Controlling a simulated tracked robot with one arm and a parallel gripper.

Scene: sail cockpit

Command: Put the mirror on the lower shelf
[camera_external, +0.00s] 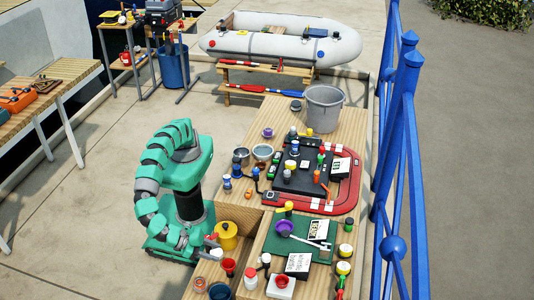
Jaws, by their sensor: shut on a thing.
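I cannot pick out the mirror for certain. A low shelf (131,64) shows under the small table at the back left, with a red item on it. I cannot tell whether this is the lower shelf meant.
The long wooden table (347,118) is crowded with jars, cups and tools. It carries a grey bucket (324,108), a red-rimmed black mat and a green mat (290,246). A blue railing (397,150) runs along its right. The paved floor (90,220) left of me is clear.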

